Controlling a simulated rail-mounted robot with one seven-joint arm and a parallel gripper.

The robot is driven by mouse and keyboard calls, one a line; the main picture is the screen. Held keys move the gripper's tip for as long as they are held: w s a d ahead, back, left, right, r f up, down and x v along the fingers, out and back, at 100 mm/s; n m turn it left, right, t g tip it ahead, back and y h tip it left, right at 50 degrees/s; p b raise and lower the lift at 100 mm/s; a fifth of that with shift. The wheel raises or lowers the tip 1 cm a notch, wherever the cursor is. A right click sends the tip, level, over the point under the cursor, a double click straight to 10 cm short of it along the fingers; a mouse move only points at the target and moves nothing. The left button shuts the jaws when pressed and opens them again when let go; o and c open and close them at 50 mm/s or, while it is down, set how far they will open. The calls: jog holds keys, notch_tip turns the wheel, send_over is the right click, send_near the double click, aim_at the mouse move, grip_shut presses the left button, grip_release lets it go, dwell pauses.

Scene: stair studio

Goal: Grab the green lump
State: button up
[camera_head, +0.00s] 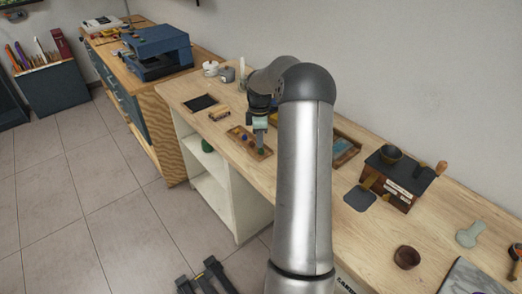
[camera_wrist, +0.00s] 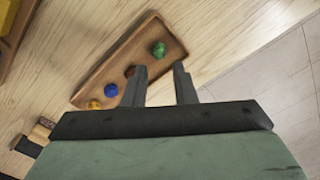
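The green lump (camera_wrist: 159,48) lies in a shallow wooden tray (camera_wrist: 172,34), near one end of it. In the head view the lump (camera_head: 261,151) is small, at the near end of the tray (camera_head: 236,131). My gripper (camera_wrist: 162,68) is open, with its two fingers apart and nothing between them. In the wrist view the green lump appears just beyond the fingertips, between their lines. In the head view my gripper (camera_head: 259,136) is above the tray, partly hidden by my arm. The exact height above the lump is hard to tell.
The tray also holds a blue lump (camera_wrist: 111,90), a yellow-orange lump (camera_wrist: 95,104) and a brown lump (camera_wrist: 130,71) partly behind a finger. A dark wooden box (camera_head: 398,181) and a small brown bowl (camera_head: 407,257) stand to the right on the bench.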

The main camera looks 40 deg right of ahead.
aim_at(261, 151)
jog(key=shift+s+d+f+p, duration=0.1)
jog(key=shift+f+p, duration=0.15)
jog(key=shift+f, duration=0.5)
jog(key=shift+w+d+f+p, duration=0.1)
jog(key=shift+f+p, duration=0.1)
jog(key=shift+f, duration=0.6)
jog(key=shift+s+d+f+p, duration=0.1)
jog(key=shift+f+p, duration=0.15)
jog(key=shift+f, duration=0.5)
grip_shut()
